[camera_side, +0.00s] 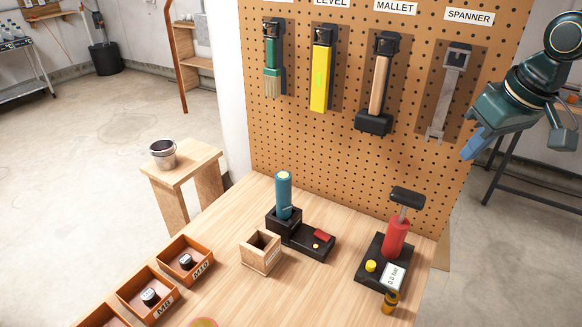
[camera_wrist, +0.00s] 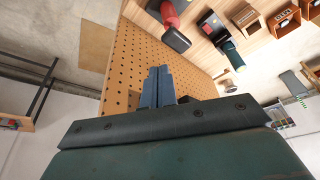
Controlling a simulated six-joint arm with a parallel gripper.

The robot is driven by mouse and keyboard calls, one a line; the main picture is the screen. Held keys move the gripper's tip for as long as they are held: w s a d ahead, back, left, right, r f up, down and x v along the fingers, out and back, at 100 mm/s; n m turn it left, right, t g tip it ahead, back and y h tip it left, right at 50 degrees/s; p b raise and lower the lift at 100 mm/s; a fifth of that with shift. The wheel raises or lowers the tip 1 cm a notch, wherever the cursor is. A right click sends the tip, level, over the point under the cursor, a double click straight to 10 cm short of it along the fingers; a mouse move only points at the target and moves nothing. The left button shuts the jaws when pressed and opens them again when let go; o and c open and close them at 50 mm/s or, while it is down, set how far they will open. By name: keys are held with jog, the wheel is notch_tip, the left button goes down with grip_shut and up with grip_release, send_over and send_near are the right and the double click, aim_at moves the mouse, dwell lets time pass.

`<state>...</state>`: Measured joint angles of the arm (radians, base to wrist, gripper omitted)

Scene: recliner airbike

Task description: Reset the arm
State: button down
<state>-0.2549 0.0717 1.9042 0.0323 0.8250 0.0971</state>
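My gripper (camera_side: 473,146) is raised at the upper right of the side view, in front of the right edge of the pegboard and clear of the bench. Its blue fingers point down and to the left. In the wrist view the two fingertips (camera_wrist: 158,72) lie side by side with almost no gap, and nothing shows between them. The gripper looks shut and empty.
The pegboard (camera_side: 330,140) holds a brush (camera_side: 273,75), level (camera_side: 321,70), mallet (camera_side: 380,85) and spanner (camera_side: 447,95). On the bench (camera_side: 330,285) are a red pump (camera_side: 395,238), blue-handled tool (camera_side: 284,195), wooden box (camera_side: 260,252) and orange bins (camera_side: 185,262).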

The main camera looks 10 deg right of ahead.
jog(key=s+d, duration=0.5)
jog(key=s, duration=0.6)
jog(key=s+d+m+t, duration=0.1)
jog(key=s+d, duration=0.4)
jog(key=s, duration=0.7)
jog(key=shift+r+t+h, duration=0.3)
jog(key=shift+h, duration=0.1)
